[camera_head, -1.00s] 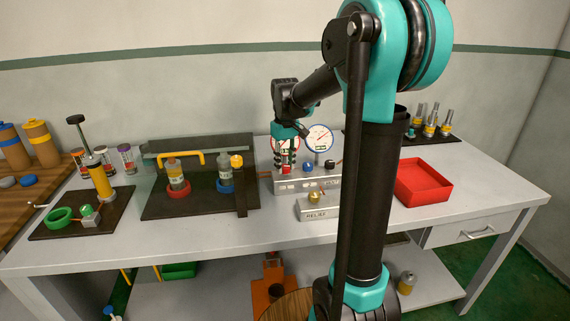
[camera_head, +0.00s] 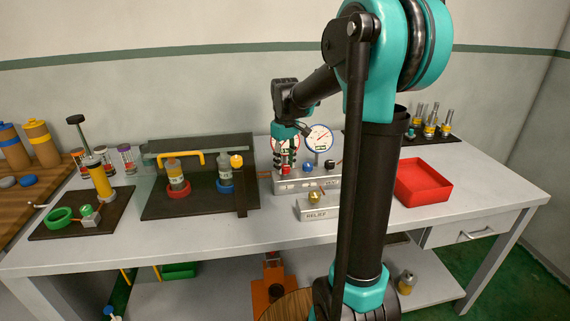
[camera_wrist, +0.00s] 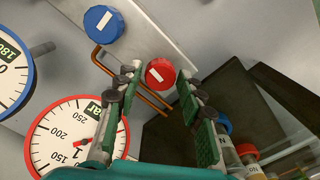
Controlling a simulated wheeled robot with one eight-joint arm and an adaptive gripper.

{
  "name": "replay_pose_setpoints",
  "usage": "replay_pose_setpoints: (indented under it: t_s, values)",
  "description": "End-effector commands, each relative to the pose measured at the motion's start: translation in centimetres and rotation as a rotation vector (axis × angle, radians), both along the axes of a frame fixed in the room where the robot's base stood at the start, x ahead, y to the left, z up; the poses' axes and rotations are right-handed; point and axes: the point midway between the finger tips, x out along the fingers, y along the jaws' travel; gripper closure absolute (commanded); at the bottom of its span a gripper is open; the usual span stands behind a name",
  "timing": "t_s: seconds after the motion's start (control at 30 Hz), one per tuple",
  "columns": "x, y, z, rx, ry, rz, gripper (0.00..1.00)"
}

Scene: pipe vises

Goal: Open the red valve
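The red valve knob (camera_head: 287,170) sits at the left of a row of knobs on a grey valve block (camera_head: 305,185). In the wrist view the red knob (camera_wrist: 160,74) shows a white stripe running diagonally across its top. My gripper (camera_head: 288,156) points down just above the red knob in the head view. In the wrist view the fingers of my gripper (camera_wrist: 158,78) are spread, one on each side of the knob, with gaps between. I cannot tell the exact height between fingertips and knob. A red-rimmed gauge (camera_wrist: 75,135) stands close beside the fingers.
A blue knob (camera_wrist: 103,24) is next to the red one, with a copper pipe (camera_wrist: 150,101) nearby. A blue-rimmed gauge (camera_head: 319,138) stands behind the block. A relief block with a brass knob (camera_head: 314,197) is in front. A red tray (camera_head: 423,183) lies to the right.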

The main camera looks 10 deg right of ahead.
Motion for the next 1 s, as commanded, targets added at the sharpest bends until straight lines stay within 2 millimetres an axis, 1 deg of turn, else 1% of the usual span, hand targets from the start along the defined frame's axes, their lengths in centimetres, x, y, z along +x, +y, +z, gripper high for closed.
replay_pose_setpoints:
  t_s: [0.03, 0.07, 0.33, 0.47, 0.57, 0.8, 1.0]
  values:
    - [0.0, 0.0, 0.0, 0.000, 0.000, 0.000, 0.52]
    - [0.0, 0.0, 0.0, 0.000, 0.000, 0.000, 0.49]
    - [0.0, 0.0, 0.0, -0.001, 0.001, 0.000, 0.49]
    - [0.0, 0.0, 0.8, -0.001, 0.001, 0.000, 0.49]
    - [0.0, 0.0, 2.1, -0.001, 0.001, 0.000, 0.49]
    - [0.0, 0.0, 7.1, 0.000, 0.000, 0.000, 0.49]
    - [0.0, 0.0, 10.3, 0.000, 0.000, 0.000, 0.49]
